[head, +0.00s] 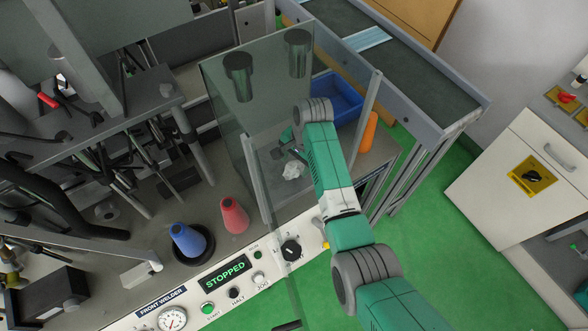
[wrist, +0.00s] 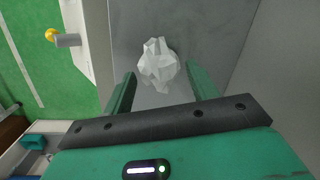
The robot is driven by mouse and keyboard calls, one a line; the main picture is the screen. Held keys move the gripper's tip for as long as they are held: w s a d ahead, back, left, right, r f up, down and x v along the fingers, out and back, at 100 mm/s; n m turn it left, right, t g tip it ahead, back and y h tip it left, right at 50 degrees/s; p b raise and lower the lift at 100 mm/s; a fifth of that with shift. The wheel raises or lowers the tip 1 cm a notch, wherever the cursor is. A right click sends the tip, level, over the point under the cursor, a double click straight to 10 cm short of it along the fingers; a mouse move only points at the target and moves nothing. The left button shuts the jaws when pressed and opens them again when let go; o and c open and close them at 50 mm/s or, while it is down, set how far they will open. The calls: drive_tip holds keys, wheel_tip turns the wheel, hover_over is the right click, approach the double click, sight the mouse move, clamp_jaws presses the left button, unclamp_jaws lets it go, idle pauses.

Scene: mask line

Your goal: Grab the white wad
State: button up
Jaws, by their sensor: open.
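The white wad (head: 293,170) is a crumpled lump lying on the grey surface inside the glass-sided enclosure of the machine. In the wrist view the wad (wrist: 158,64) lies just beyond the fingertips, roughly centred between them. My gripper (wrist: 161,80) is open and empty, with one green finger on each side. In the head view my gripper (head: 288,146) is inside the enclosure, close above and behind the wad. I cannot tell the exact height gap.
Glass panels (head: 236,120) stand left of my arm. A blue bin (head: 338,98) and an orange cylinder (head: 369,132) are at the right. The control panel reads STOPPED (head: 226,274).

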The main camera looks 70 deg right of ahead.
drive_tip(key=shift+w+f, duration=0.15)
drive_tip(key=shift+f, duration=0.8)
drive_tip(key=c, duration=0.7)
drive_tip(key=shift+r, duration=0.1)
